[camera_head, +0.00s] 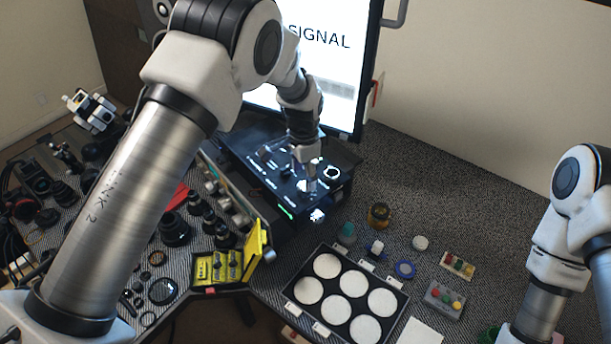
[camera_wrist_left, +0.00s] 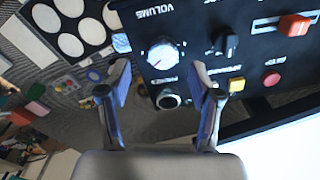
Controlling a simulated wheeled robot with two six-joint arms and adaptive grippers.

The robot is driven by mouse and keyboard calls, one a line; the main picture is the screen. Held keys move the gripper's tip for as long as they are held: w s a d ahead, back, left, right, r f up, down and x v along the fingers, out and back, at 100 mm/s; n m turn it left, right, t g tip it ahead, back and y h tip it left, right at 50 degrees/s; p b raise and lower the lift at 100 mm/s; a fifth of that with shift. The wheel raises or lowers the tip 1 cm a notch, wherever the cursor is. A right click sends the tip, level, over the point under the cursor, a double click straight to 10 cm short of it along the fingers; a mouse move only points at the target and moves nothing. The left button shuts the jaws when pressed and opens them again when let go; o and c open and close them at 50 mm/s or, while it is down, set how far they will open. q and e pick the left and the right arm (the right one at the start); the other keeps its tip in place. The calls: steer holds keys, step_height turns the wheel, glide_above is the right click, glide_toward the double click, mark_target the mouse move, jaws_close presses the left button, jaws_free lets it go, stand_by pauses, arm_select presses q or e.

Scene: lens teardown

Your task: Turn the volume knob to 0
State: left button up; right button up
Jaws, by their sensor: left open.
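The volume knob (camera_wrist_left: 162,53) is a pale round dial under the printed word VOLUME on a dark control panel (camera_wrist_left: 200,15). My left gripper (camera_wrist_left: 160,75) is open and empty in the left wrist view. Its two fingers stand apart on either side of the knob in the picture, and I see no contact. In the head view my left gripper (camera_head: 305,168) is above the front right part of the dark control box (camera_head: 250,150). My right arm shows at the right edge, but its gripper is out of view.
Beside the knob are a black knob (camera_wrist_left: 226,42), a round socket (camera_wrist_left: 169,98), a yellow button (camera_wrist_left: 236,84), a red button (camera_wrist_left: 271,79) and an orange slider (camera_wrist_left: 294,25). A screen (camera_head: 325,75) stands behind the box. A tray of white discs (camera_head: 298,282) lies in front.

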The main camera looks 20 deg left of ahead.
arm_select(q)
steer(key=f, duration=0.2)
steer(key=f+p, duration=0.1)
steer(key=f, duration=0.1)
steer(key=shift+w, duration=0.35)
steer(key=shift+w+f, duration=0.2)
steer(key=shift+f, duration=0.1)
steer(key=shift+s+r, duration=0.15)
steer(key=shift+s, duration=0.05)
steer(key=shift+c, duration=0.6)
steer(key=shift+s+r, duration=0.1)
steer(key=shift+s, duration=0.05)
steer(key=c, duration=1)
arm_select(e)
steer(key=shift+w+r, duration=0.25)
steer(key=shift+r, duration=0.45)
